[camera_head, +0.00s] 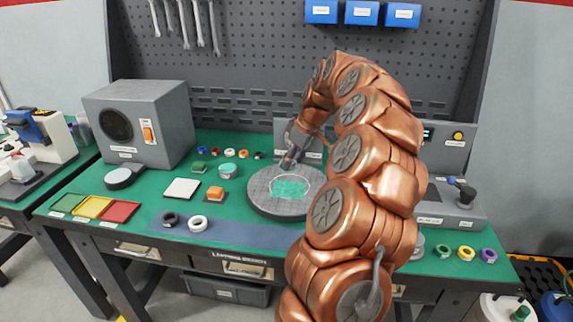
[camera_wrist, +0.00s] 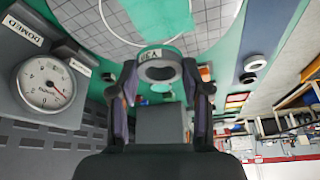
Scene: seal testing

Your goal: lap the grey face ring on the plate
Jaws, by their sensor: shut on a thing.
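The lapping plate (camera_head: 258,205) is a round grey disc with grid lines on the bench, with a white circle and a teal patch (camera_head: 290,187) on it. In the wrist view the plate (camera_wrist: 85,30) fills the top, with the teal patch (camera_wrist: 160,18). My gripper (camera_head: 288,163) is over the plate's far part, pointing down. In the wrist view my gripper (camera_wrist: 160,70) is shut on the grey face ring (camera_wrist: 158,56), held between its two fingertips beside an upside-down "DRY" label. I cannot tell whether the ring touches the plate.
A black ring (camera_head: 169,219) and a white ring (camera_head: 198,215) lie on a blue-grey mat in front. Green, yellow and red pads (camera_head: 93,207) lie at left. A grey box (camera_head: 140,122) stands behind. A dial gauge (camera_wrist: 46,84) shows near a "DOMED" label.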

